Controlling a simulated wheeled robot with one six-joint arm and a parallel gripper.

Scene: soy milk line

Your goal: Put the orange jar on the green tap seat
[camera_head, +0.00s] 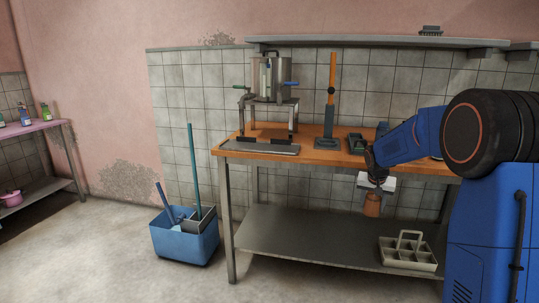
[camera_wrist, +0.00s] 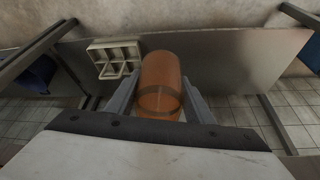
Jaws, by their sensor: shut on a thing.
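The orange jar (camera_head: 371,205) hangs in front of the workbench, below the level of its top, in the head view. My gripper (camera_head: 372,196) is shut on it. In the wrist view the jar (camera_wrist: 160,85) sits between the two grey fingers of my gripper (camera_wrist: 160,98). A steel pot (camera_head: 270,80) on a stand at the back left of the bench has a green tap (camera_head: 240,87) on its left and a blue tap (camera_head: 291,84) on its right. A grey tray (camera_head: 272,147) lies below the taps. I cannot make out a separate green tap seat.
The wooden bench top (camera_head: 318,156) also holds an orange-handled lever device (camera_head: 330,105) and a dark green tray (camera_head: 356,143). A beige divided carrier (camera_head: 408,252) stands on the lower shelf (camera_head: 300,236). A blue bucket (camera_head: 185,240) with tools stands on the floor at left.

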